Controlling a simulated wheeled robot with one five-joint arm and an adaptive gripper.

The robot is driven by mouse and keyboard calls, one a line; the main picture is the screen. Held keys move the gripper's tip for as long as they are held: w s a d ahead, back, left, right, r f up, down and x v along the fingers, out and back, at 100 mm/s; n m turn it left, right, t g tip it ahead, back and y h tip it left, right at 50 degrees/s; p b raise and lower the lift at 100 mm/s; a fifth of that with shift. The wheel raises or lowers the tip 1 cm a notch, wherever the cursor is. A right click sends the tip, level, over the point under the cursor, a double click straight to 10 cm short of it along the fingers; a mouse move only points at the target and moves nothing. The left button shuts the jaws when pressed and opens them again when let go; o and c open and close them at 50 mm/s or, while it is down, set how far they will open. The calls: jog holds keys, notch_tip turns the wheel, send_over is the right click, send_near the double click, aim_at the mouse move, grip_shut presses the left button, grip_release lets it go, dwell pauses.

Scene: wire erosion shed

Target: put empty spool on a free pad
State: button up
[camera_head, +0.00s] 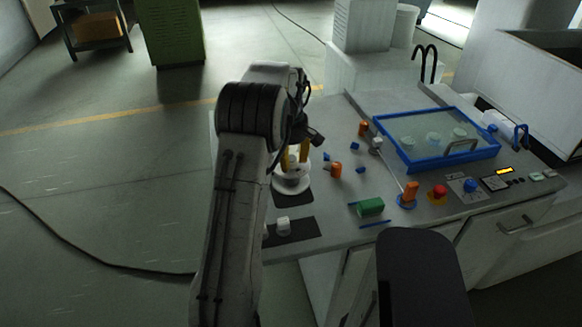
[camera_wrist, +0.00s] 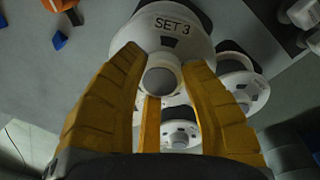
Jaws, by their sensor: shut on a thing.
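My gripper (camera_head: 296,155) reaches down over the left end of the bench, its yellow fingers closed on a white spool (camera_head: 291,184). In the wrist view my gripper (camera_wrist: 163,75) has a finger on either side of the spool's round hub. The white flange of this spool (camera_wrist: 178,40) reads "SET 3", and no wire shows on it. A dark pad (camera_head: 307,199) shows beside and below the spool; I cannot tell whether they touch. Another dark pad (camera_head: 304,230) lies nearer the front, with a small white object (camera_head: 283,225) on it.
In the wrist view other white spool-like parts (camera_wrist: 251,91) sit behind the held one. Small blue pieces (camera_head: 355,146) lie mid-bench.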

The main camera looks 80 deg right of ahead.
aim_at(291, 169)
jog(key=shift+p, duration=0.3)
notch_tip(291, 169, down, 2)
jog(key=p, duration=0.3)
jog(key=shift+f+p, duration=0.2)
jog(key=shift+p, duration=0.2)
jog(key=shift+f+p, duration=0.6)
jog(key=shift+f, duration=0.15)
jog(key=shift+f, duration=0.1)
jog(key=o, duration=1.2)
